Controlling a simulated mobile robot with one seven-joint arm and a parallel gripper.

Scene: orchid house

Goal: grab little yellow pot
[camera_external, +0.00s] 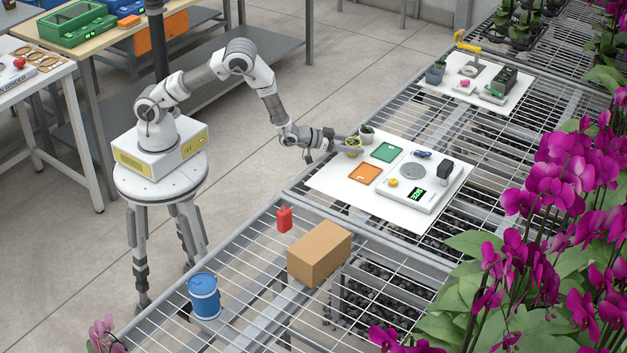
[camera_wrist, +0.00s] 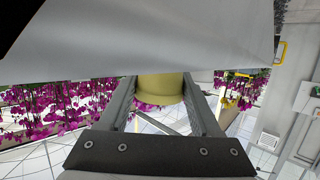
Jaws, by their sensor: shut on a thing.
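The little yellow pot (camera_external: 353,151) is at the left far edge of the white board (camera_external: 330,186) on the wire bench, with something green in its top. My gripper (camera_external: 345,142) reaches it from the left and is shut on it. In the wrist view the yellow pot (camera_wrist: 160,87) sits between the two fingers of my gripper (camera_wrist: 160,100). A large pale surface covers the upper part of that view and hides the pot's upper side there. I cannot tell whether the pot touches the board.
A dark pot with a plant (camera_external: 367,133) stands close to the right of the yellow pot. A cardboard box (camera_external: 319,253) stands on the nearer bench.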

